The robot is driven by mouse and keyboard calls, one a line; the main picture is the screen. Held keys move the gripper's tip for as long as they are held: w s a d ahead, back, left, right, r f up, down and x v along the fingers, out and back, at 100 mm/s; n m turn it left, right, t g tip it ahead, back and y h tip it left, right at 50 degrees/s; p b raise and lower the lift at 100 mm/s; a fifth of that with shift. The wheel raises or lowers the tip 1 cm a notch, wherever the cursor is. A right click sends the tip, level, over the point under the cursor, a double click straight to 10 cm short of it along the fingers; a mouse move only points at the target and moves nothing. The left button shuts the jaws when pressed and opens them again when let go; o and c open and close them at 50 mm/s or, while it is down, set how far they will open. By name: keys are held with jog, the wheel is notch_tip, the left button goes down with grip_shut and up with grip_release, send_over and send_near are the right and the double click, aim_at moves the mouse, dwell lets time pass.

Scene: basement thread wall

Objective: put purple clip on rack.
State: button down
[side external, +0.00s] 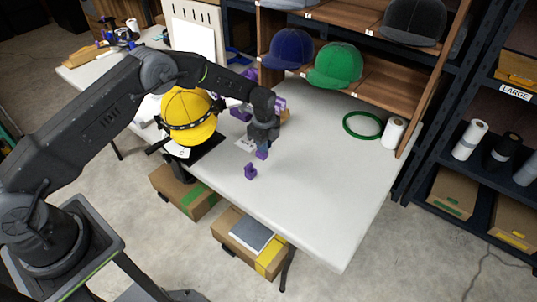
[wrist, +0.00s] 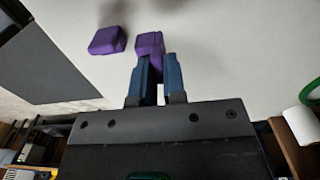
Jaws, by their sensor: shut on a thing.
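My gripper (side external: 263,146) points down over the white table and is shut on a purple clip (side external: 262,155). In the wrist view the same clip (wrist: 150,43) sits between the tips of the two blue fingers (wrist: 155,64). I cannot tell whether it touches the table. A second purple clip (side external: 250,171) lies on the table close by, also in the wrist view (wrist: 107,41). More purple pieces (side external: 240,113) show behind my arm, partly hidden. I cannot make out for certain which thing is the rack.
A yellow cap (side external: 189,117) on a dark stand is left of my gripper. A wooden cap shelf (side external: 372,72) stands at the back. A green ring (side external: 362,125) and white spool (side external: 393,133) lie at the right. The table's front right (side external: 320,210) is clear.

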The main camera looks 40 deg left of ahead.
jog(key=shift+f, duration=1.95)
jog(key=shift+f, duration=0.1)
jog(key=c, duration=1.2)
grip_release()
notch_tip(320, 180, up, 12)
jog(key=shift+r, duration=0.25)
